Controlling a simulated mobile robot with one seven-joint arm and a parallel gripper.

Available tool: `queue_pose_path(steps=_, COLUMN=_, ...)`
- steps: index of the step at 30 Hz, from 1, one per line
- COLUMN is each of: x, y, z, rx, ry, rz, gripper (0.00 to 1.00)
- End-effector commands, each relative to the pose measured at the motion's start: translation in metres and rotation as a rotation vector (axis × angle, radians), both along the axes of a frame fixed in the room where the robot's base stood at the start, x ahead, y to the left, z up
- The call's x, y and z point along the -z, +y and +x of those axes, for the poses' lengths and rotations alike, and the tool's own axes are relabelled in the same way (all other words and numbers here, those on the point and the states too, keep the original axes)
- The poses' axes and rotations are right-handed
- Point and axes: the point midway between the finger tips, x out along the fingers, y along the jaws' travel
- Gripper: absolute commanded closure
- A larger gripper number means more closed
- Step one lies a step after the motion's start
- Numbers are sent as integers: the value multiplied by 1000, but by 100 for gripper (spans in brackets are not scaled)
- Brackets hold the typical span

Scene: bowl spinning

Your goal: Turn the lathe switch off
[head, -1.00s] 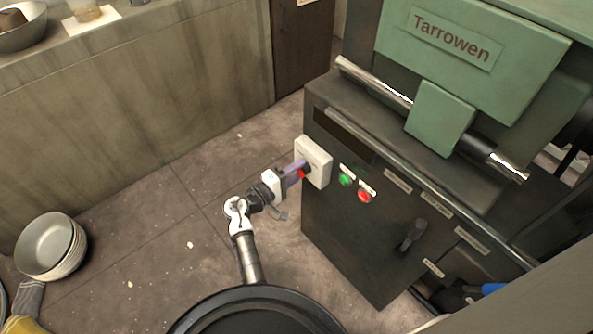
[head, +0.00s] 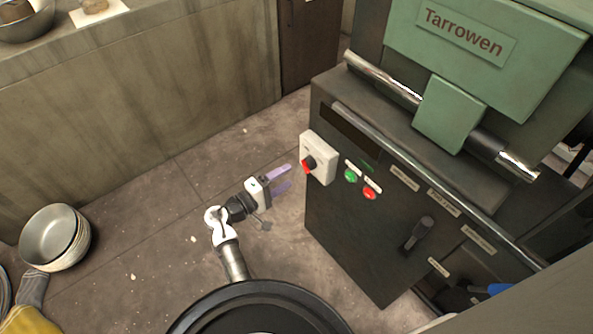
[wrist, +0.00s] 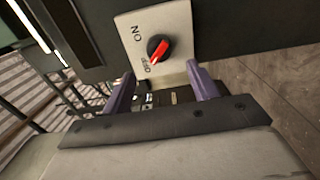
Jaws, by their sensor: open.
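The lathe switch is a black and red rotary knob (head: 308,164) on a white plate (head: 321,150) at the left corner of the dark lathe cabinet (head: 350,235). In the wrist view the knob (wrist: 159,48) has its red pointer end with a white mark towards the OFF label, away from the ON label on the plate (wrist: 180,25). My gripper (head: 288,176) is open and empty, a short way left of the knob and apart from it. Its purple fingers (wrist: 163,85) show at both sides below the plate in the wrist view.
A green button (head: 350,176) and a red button (head: 370,193) sit right of the switch. A black lever (head: 418,233) is farther right on the cabinet. Stacked bowls (head: 52,237) stand at left. The floor around my gripper is clear.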

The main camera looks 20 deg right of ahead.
Motion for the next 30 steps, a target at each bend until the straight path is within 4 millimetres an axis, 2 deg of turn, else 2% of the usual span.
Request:
queue_pose_path(steps=1, x=2, y=13, z=-4, rx=-5, ry=-1, rz=0, gripper=40)
queue_pose_path(steps=6, x=1, y=43, z=-15, rx=-3, ry=-2, rz=0, gripper=40)
queue_pose_path(steps=12, x=0, y=62, z=-22, rx=-1, ry=0, rz=-1, gripper=40)
queue_pose_path(steps=30, x=-1, y=65, z=-23, rx=-1, ry=-1, rz=0, gripper=40)
